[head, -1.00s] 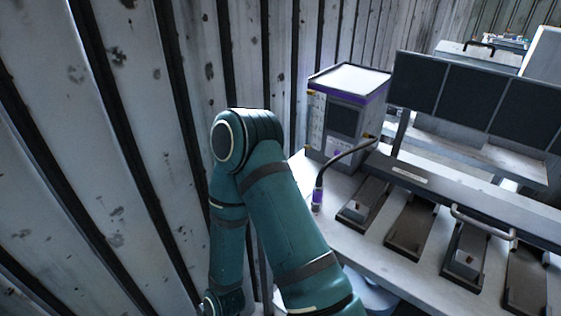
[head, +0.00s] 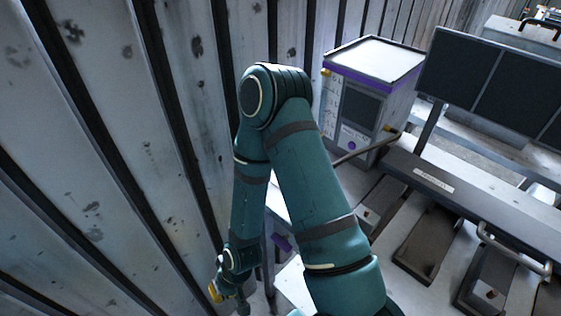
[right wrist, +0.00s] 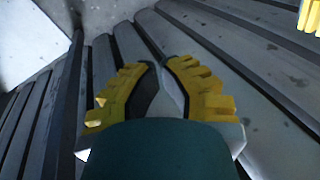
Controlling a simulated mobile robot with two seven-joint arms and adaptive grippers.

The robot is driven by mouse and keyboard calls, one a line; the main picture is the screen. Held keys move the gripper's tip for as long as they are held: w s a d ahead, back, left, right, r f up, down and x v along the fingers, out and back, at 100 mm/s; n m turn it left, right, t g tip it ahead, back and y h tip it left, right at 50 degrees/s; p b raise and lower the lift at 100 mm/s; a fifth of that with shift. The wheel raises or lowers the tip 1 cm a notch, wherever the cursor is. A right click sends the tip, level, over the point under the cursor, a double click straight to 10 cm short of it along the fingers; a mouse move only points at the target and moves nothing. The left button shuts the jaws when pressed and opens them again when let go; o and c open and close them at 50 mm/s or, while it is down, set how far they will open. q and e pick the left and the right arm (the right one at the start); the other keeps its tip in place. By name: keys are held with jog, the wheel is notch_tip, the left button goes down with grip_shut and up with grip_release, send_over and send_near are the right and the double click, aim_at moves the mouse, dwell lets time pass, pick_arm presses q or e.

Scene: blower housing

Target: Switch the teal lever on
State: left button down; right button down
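I cannot make out a teal lever in either view; my teal arm covers much of the middle of the head view. In the right wrist view the right gripper (right wrist: 163,63) has yellow ribbed fingers whose tips lie close together.
A white and purple cabinet (head: 365,100) stands on the bench behind my arm. Dark pedal-like blocks (head: 428,240), a bar handle (head: 510,250) and dark panels (head: 480,80) are at the right. A purple piece (head: 283,242) shows beside my arm. A ribbed metal wall (head: 110,150) fills the left.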

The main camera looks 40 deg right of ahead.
jog(key=w+d+r+n+p, duration=0.2)
jog(key=d+r+n+p, duration=0.3)
jog(key=r, duration=0.6)
jog(key=w+d+r+n+h+p, duration=0.1)
jog(key=w+d+r+n+p, duration=0.2)
jog(key=d+r+n+p, duration=0.3)
jog(key=w+d+r+n+g+h+p, duration=0.1)
jog(key=d+r+n+p, duration=0.4)
jog(key=d+r, duration=0.6)
notch_tip(320, 180, up, 6)
jog(key=shift+w+d+f+n+p, duration=0.35)
jog(key=shift+w+n, duration=0.4)
jog(key=shift+n, duration=0.45)
